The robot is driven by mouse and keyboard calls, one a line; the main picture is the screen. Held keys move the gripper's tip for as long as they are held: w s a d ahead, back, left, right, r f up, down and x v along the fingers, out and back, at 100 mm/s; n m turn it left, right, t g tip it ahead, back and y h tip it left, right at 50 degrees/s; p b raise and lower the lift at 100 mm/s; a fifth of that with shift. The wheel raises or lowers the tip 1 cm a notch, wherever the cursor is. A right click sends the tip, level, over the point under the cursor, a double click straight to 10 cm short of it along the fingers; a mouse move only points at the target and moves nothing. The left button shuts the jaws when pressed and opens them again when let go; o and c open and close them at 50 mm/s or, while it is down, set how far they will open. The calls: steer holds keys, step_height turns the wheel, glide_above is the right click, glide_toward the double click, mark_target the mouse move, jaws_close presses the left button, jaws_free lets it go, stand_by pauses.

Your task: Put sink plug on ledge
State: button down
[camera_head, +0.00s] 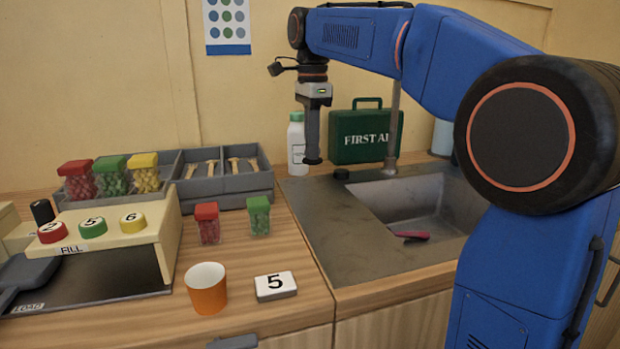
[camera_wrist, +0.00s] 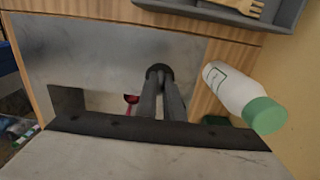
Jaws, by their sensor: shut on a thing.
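My gripper (camera_head: 312,157) hangs pointing down above the back left part of the metal sink surround, left of the first aid box. Its two dark fingers are together on a small black round piece, which looks like the sink plug (camera_head: 313,161). In the wrist view the plug (camera_wrist: 154,69) shows as a dark rim around the fingertips (camera_wrist: 160,78); most of it is hidden by them. The flat metal ledge (camera_head: 335,213) lies left of the sink basin (camera_head: 412,196). A second black disc (camera_head: 341,174) rests at the back of this metal surface.
A white bottle with a green cap (camera_head: 297,148) stands just behind my gripper. A green first aid box (camera_head: 365,135) and the tap (camera_head: 392,130) are to the right. A red item (camera_head: 410,236) lies in the basin. The front left metal surface is clear.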

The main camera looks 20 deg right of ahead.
steer(key=shift+f, duration=3.6)
steer(key=shift+f, duration=0.2)
steer(key=c, duration=1.9)
jaws_free()
steer(key=shift+o, duration=0.2)
steer(key=shift+r, duration=0.15)
step_height(320, 180, up, 12)
steer(key=shift+f, duration=0.15)
steer(key=shift+r, duration=0.25)
steer(key=shift+s, duration=0.1)
